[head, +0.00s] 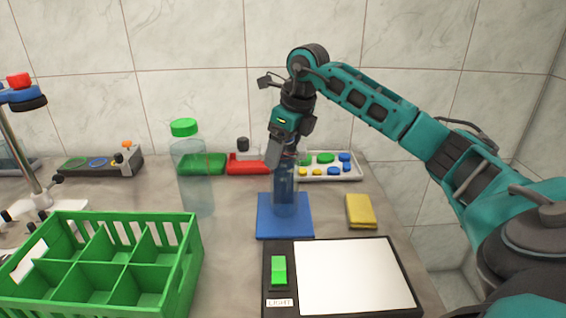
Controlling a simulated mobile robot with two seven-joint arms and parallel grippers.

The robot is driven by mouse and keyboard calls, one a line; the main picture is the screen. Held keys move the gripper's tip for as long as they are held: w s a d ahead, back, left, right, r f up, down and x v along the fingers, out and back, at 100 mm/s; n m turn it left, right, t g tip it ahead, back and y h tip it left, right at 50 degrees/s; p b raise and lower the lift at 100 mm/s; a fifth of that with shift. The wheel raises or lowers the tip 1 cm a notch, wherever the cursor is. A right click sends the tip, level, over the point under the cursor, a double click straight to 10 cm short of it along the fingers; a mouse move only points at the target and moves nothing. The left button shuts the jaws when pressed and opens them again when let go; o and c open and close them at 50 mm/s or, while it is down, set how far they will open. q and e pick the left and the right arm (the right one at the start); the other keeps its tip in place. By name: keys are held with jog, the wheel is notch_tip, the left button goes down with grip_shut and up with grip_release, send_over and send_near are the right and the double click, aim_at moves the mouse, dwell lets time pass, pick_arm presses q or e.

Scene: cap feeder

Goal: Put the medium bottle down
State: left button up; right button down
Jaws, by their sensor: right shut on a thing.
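The medium bottle (284,200), a clear bluish cylinder, is upright over the blue mat (303,229). My right gripper (284,155) comes down from above and is shut on its top end. The bottle's lower end shows against the mat; I cannot tell whether it touches or hangs just above. The bottle's top is partly hidden by the gripper. My left gripper is not in view.
A taller clear bottle (195,180) with a green cap (184,127) stands left of the mat. A green divided crate (190,262) is front left. A light panel (352,277) lies in front, a yellow sponge (360,211) to the right. Trays (203,163) line the back.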

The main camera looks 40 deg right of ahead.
notch_tip(320, 180, down, 3)
jog(key=shift+r, duration=0.1)
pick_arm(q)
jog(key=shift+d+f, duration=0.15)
pick_arm(e)
jog(key=shift+c, duration=1.4)
grip_release()
jog(key=shift+f, duration=0.25)
jog(key=shift+r, duration=0.25)
jog(key=p+v, duration=0.1)
jog(key=v, duration=0.9)
jog(key=shift+r, duration=0.3)
jog(key=shift+s+r, duration=0.25)
jog(key=shift+r, duration=0.35)
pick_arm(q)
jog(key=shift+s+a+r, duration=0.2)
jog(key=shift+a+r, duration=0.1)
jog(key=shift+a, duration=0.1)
